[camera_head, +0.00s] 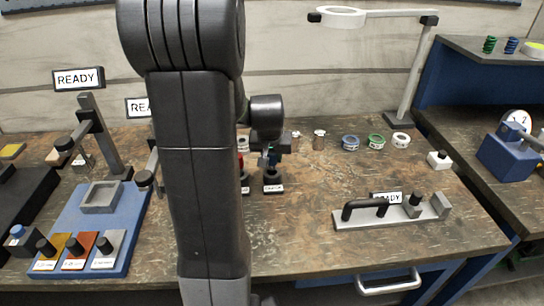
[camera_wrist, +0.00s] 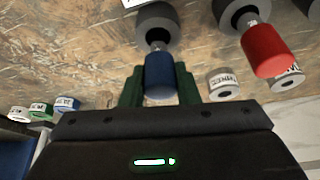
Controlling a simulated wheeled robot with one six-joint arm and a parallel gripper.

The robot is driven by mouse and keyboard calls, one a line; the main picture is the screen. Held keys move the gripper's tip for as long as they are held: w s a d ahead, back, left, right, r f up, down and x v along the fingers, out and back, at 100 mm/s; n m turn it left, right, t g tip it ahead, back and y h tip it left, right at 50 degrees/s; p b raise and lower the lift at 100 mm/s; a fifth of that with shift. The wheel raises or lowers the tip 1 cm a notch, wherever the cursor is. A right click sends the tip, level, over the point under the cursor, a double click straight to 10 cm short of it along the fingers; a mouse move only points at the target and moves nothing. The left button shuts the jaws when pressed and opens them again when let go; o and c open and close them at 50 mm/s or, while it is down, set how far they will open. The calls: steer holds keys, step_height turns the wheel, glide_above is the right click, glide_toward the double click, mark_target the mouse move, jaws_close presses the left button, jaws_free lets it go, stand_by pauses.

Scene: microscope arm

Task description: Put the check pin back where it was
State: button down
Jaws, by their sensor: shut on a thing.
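My gripper (camera_wrist: 159,88) has green fingers and is shut on a blue-headed pin (camera_wrist: 158,76). The pin's narrow shank points at a dark round holder (camera_wrist: 158,18) straight beyond it. I cannot tell whether its tip is inside the hole or just short of it. In the head view the blue pin (camera_head: 272,159) shows small below my wrist, above the dark holder (camera_head: 273,181) with a white label. A red-headed pin (camera_wrist: 268,50) stands in a similar dark holder (camera_wrist: 232,8) beside it. My arm hides part of this area in the head view.
Labelled rolls (camera_head: 376,142) and small metal pots (camera_head: 319,140) stand behind and right of the holders. A grey fixture with a black handle (camera_head: 366,208) lies front right. A blue board with knobs (camera_head: 132,208) is at left. Bare bench lies right of the holders.

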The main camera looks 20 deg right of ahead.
steer(key=shift+f, duration=0.1)
steer(key=shift+f, duration=0.1)
steer(key=c, duration=1.1)
jaws_free()
steer(key=shift+r, duration=0.25)
steer(key=v, duration=1.2)
steer(key=shift+p, duration=0.3)
steer(key=shift+f, duration=0.15)
